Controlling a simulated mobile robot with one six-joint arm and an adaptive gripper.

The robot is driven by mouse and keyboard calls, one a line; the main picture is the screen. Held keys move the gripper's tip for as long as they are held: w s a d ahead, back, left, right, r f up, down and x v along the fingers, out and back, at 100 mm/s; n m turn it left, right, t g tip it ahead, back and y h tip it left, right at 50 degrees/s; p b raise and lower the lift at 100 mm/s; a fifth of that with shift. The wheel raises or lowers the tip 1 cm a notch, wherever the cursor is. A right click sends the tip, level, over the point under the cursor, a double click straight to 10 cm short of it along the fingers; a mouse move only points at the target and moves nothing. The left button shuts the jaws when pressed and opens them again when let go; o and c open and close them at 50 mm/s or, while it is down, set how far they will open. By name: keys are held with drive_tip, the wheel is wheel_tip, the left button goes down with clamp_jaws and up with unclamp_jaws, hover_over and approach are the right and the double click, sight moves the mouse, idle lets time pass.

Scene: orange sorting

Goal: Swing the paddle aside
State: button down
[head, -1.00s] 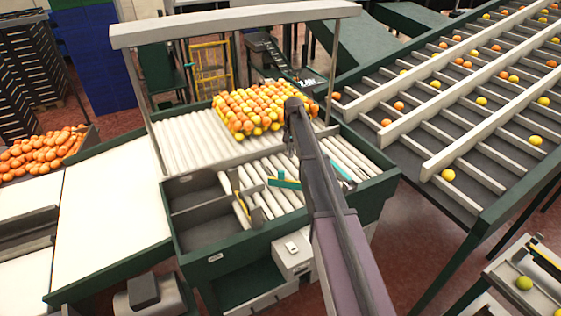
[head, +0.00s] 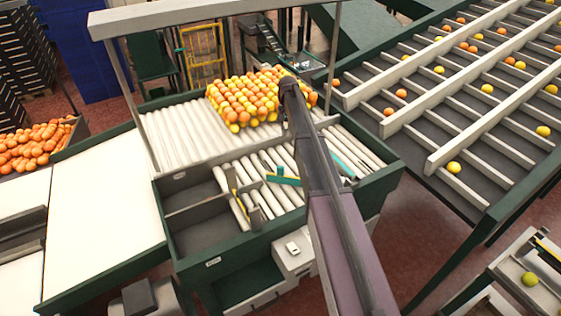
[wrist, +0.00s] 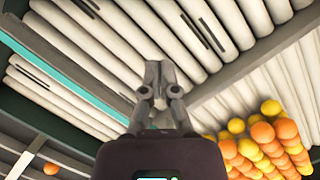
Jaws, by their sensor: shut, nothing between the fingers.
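A teal bar with a short cross-piece (head: 284,180), which looks like the paddle, lies over the white rollers just left of my arm. Another teal strip (head: 346,165) shows right of the arm; I cannot tell whether the two join behind it. A long teal strip also shows in the wrist view (wrist: 85,87), left of my gripper (wrist: 156,82). The gripper's fingers are together and empty, above the rollers and apart from that strip in the picture. In the head view my arm hides most of the gripper.
A block of oranges and yellow fruit (head: 245,100) sits on the rollers behind. A pale divider rail (head: 200,165) crosses the roller bed. A dark two-part bin (head: 200,220) and a yellow-edged upright (head: 240,200) stand left. A sloped sorting rack (head: 450,120) is at right.

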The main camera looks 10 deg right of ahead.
drive_tip(key=shift+f, duration=0.2)
drive_tip(key=b+x, duration=1)
drive_tip(key=shift+s+a+r, duration=0.1)
drive_tip(key=shift+s+a, duration=0.15)
drive_tip(key=shift+s, duration=0.35)
drive_tip(key=shift+s+a, duration=0.3)
drive_tip(key=shift+s, duration=0.3)
drive_tip(key=shift+s+a+r, duration=0.1)
drive_tip(key=shift+s+a, duration=0.15)
drive_tip(key=shift+s, duration=0.4)
drive_tip(key=shift+s+a, duration=0.1)
